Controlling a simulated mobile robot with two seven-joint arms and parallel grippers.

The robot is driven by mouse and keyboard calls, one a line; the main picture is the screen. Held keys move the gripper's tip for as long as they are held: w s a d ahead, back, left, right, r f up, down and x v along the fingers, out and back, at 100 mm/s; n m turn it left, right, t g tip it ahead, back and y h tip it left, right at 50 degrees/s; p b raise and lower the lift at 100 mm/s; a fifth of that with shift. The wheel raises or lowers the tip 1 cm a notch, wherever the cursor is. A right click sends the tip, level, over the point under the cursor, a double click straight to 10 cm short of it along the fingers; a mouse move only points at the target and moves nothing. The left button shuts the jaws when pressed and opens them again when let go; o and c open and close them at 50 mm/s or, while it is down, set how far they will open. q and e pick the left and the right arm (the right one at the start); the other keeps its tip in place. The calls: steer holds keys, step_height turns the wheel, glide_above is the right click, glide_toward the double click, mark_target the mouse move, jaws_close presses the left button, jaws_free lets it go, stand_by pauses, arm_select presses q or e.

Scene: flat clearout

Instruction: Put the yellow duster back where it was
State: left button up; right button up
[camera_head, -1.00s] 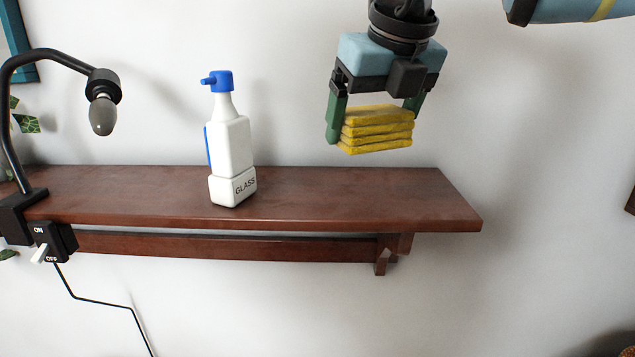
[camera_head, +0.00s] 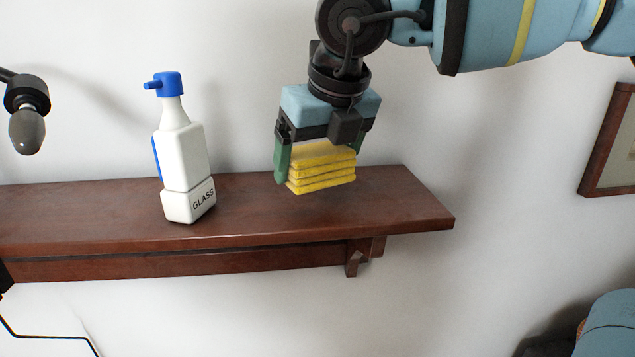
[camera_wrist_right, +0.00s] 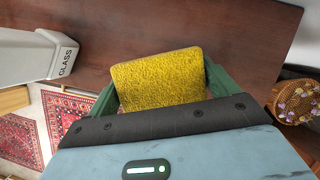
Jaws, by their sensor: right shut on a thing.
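The yellow duster (camera_head: 322,170) is a folded, layered stack held in my right gripper (camera_head: 320,165). The green fingers are shut on its two sides. In the head view it shows in front of the right part of the brown wooden shelf (camera_head: 400,205); whether it touches the shelf top I cannot tell. The right wrist view shows the duster's rough top face (camera_wrist_right: 158,78) between the fingers, with the shelf (camera_wrist_right: 240,35) beyond and below. My left gripper is not in view.
A white spray bottle with a blue head (camera_head: 183,150), marked GLASS, stands on the shelf left of the duster. A lamp head (camera_head: 27,115) hangs at the far left. The shelf's right end is bare. A framed picture (camera_head: 610,150) hangs at the right.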

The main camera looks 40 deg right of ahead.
mark_target(318, 180)
steer(key=shift+f, duration=2.1)
steer(key=o, duration=0.7)
steer(key=shift+r, duration=0.45)
steer(key=v, duration=1.1)
steer(key=shift+s+r, duration=0.15)
steer(key=shift+r, duration=0.15)
